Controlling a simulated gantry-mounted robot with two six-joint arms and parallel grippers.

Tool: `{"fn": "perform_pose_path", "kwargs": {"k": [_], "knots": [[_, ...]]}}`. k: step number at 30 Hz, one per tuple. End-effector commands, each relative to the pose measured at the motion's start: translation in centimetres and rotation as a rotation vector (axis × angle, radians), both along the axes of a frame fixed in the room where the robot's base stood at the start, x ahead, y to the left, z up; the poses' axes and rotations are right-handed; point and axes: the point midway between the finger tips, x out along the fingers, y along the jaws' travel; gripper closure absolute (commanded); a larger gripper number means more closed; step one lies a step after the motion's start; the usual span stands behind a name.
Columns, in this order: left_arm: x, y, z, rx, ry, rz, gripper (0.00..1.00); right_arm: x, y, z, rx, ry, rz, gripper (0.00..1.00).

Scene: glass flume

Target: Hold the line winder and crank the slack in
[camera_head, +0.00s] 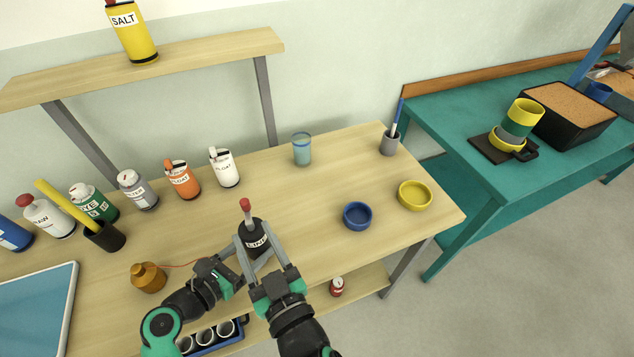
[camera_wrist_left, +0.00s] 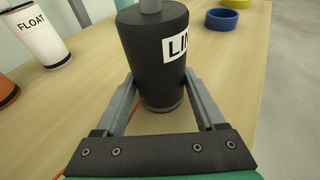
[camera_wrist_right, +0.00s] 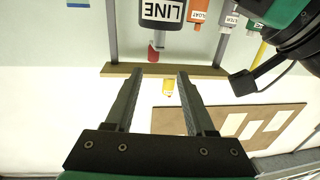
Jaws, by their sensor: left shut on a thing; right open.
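The line winder (camera_head: 254,243) is a dark cylinder with a white LINE label and a red-knobbed crank on top. It stands upright near the table's front edge. My left gripper (camera_head: 250,259) is shut around its lower body; the left wrist view (camera_wrist_left: 160,85) shows a finger on each side. My right gripper (camera_head: 254,235) is open above and in front of it. In the right wrist view the red crank knob (camera_wrist_right: 154,52) lies just beyond the open fingertips, nearer the left finger.
Several labelled bottles, including a white FLOAT bottle (camera_head: 223,168), stand along the back left. A glass (camera_head: 302,150), a blue bowl (camera_head: 357,217) and a yellow bowl (camera_head: 414,196) are to the right. A blue tray (camera_head: 218,345) with white cups is below the front edge.

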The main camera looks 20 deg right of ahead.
Motion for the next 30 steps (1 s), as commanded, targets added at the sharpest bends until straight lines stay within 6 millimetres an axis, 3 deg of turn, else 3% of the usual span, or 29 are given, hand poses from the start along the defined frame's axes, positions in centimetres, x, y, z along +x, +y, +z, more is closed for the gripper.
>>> {"fn": "perform_pose_path", "kwargs": {"k": [4, 7, 14, 24, 30], "knots": [[0.0, 0.0, 0.0, 0.000, 0.000, 0.000, 0.60, -3.4, -0.6, 0.0, 0.000, 0.000, -0.001, 0.45], [0.0, 0.0, 0.0, 0.000, 0.000, 0.000, 0.60, -2.0, -3.1, 0.2, 0.000, -0.002, -0.059, 0.45], [0.0, 0.0, 0.0, 0.000, 0.000, 0.000, 0.60, -0.7, -8.0, 1.6, -0.081, -0.070, -0.198, 0.45], [0.0, 0.0, 0.0, 0.000, 0.000, 0.000, 0.60, -1.0, -12.9, 7.8, -0.181, -0.353, -0.354, 0.45], [0.0, 0.0, 0.0, 0.000, 0.000, 0.000, 0.60, -2.1, -13.0, 11.7, -0.231, -0.558, -0.338, 0.45]]}}
